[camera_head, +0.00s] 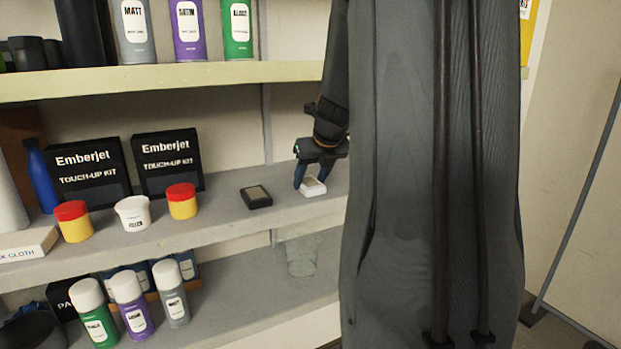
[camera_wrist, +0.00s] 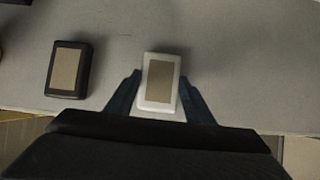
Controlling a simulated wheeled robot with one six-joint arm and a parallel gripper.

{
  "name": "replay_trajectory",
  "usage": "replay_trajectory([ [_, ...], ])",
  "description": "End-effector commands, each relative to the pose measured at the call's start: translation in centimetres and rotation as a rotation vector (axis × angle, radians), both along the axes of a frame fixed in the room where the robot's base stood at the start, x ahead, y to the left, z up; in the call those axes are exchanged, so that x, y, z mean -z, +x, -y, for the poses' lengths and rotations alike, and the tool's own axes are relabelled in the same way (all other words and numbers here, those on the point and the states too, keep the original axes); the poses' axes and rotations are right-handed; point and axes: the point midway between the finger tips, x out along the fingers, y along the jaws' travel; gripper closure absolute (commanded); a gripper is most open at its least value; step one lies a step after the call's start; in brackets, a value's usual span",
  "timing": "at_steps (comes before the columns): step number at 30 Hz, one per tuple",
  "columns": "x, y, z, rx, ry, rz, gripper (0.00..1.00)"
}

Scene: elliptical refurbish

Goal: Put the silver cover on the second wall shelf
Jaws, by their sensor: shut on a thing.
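The silver cover (camera_head: 313,187) is a small pale block with a tan rectangle on its top. It is at the right part of the middle shelf (camera_head: 226,216), near the front edge. My gripper (camera_head: 314,178) points down over it, with blue fingers on either side. In the wrist view the cover (camera_wrist: 160,82) sits between the fingertips of my gripper (camera_wrist: 160,95), which is shut on it. It looks to be on or just above the shelf surface; I cannot tell which.
A similar black block (camera_head: 256,197) lies just left of the cover. Red-lidded jars (camera_head: 182,201), a white tub (camera_head: 133,213) and two Emberjet boxes (camera_head: 168,163) stand further left. Spray cans stand on the shelves above and below. A glass-like container (camera_head: 303,255) is on the lower shelf.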

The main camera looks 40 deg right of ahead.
Motion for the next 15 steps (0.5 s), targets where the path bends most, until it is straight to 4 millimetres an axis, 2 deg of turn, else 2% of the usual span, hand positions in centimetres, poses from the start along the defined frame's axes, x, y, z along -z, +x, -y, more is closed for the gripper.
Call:
replay_trajectory([
  [4,0.26,0.02,0.01,0.000,0.000,0.000,0.82],
  [5,0.33,0.00,-0.01,-0.001,0.001,0.000,0.50],
  [8,0.27,0.00,-0.01,-0.001,0.001,0.000,0.33],
  [15,0.26,0.00,-0.01,0.000,0.000,0.000,0.33],
])
